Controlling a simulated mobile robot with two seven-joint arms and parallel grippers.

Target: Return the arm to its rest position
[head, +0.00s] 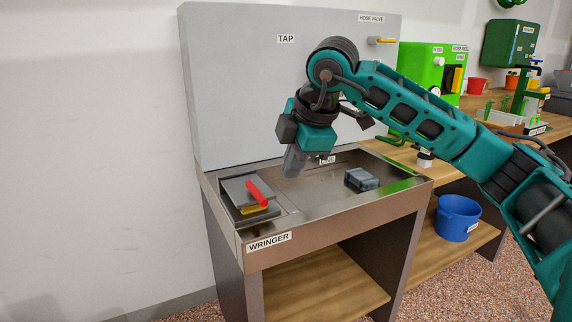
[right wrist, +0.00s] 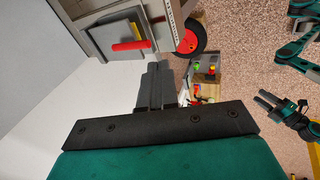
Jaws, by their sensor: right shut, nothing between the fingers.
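My right arm reaches in from the right in the head view. Its gripper (head: 292,168) points down above the steel basin (head: 310,180), between the wringer (head: 236,192) and a blue-grey block (head: 361,180). The grey fingers are together and empty, and they also show shut in the right wrist view (right wrist: 155,82). At the right of the right wrist view a dark gripper on a teal arm shows, which looks like my left one (right wrist: 268,98). It is too small to tell its jaws.
The tall grey tap panel (head: 240,90) stands close behind the right gripper. A wooden bench (head: 480,107) with green machines (head: 420,65) extends to the right behind my arm. A blue bucket (head: 457,219) stands on a lower shelf. Open floor lies in front.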

